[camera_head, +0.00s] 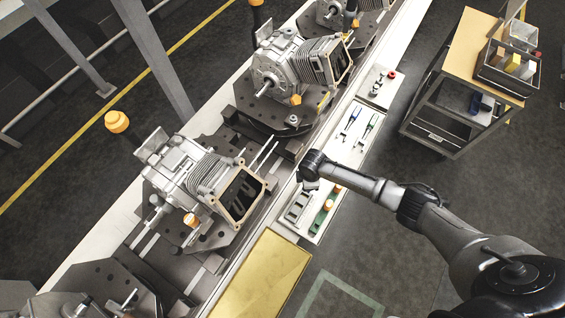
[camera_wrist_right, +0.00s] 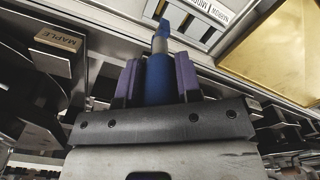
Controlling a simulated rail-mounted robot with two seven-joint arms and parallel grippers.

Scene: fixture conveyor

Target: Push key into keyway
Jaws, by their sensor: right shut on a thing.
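My right gripper (camera_wrist_right: 159,72) is shut on a blue-handled tool (camera_wrist_right: 159,84) in the wrist view. The tool has a grey shank and a blue tip pointing away from the purple finger pads. In the head view, my right gripper end (camera_head: 309,167) is above the parts ledge, right of the near engine (camera_head: 195,178); its fingers and the tool cannot be made out there. A second engine (camera_head: 295,68), with a round hub on its left, sits farther up the line. I cannot make out the key or the keyway. My left gripper is not in view.
The ledge beside the conveyor holds a tray with blue and green tools (camera_head: 362,132) and a nearer tray with grey and green parts (camera_head: 298,207). A gold plate (camera_head: 262,277) lies nearer. A cart (camera_head: 463,75) stands right. Orange-capped posts (camera_head: 117,122) rise beside the engines.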

